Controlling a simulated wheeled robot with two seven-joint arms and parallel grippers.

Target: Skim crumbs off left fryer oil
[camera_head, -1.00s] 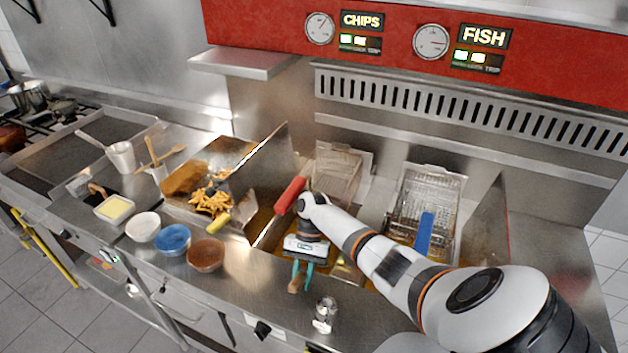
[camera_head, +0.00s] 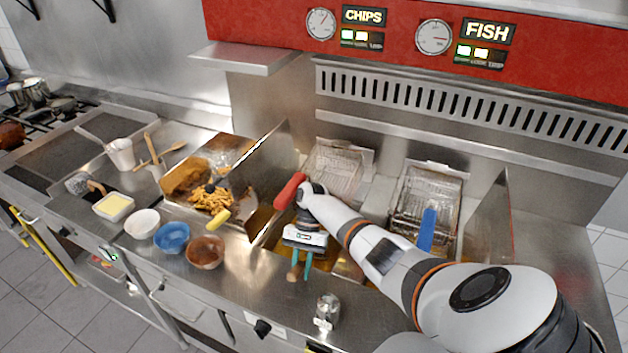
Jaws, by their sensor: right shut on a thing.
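The left fryer, under the CHIPS sign (camera_head: 364,16), shows a strip of amber oil (camera_head: 288,250); my right arm covers much of it. Its wire basket (camera_head: 335,168) with a red handle (camera_head: 290,190) is at the back of this fryer. My right gripper (camera_head: 300,272) points down over the fryer's front edge. Its teal fingers are shut on a thin tool with a brown wooden handle end (camera_head: 292,274). The tool's head is hidden, so I cannot tell whether it touches the oil. No crumbs can be made out. My left gripper is out of view.
The right fryer has a basket with a blue handle (camera_head: 427,230). Left of the left fryer stands a chip tray (camera_head: 240,150) with fries (camera_head: 212,200) and a yellow-handled scoop (camera_head: 220,218). Bowls (camera_head: 206,252) and a metal shaker (camera_head: 327,311) stand along the front counter.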

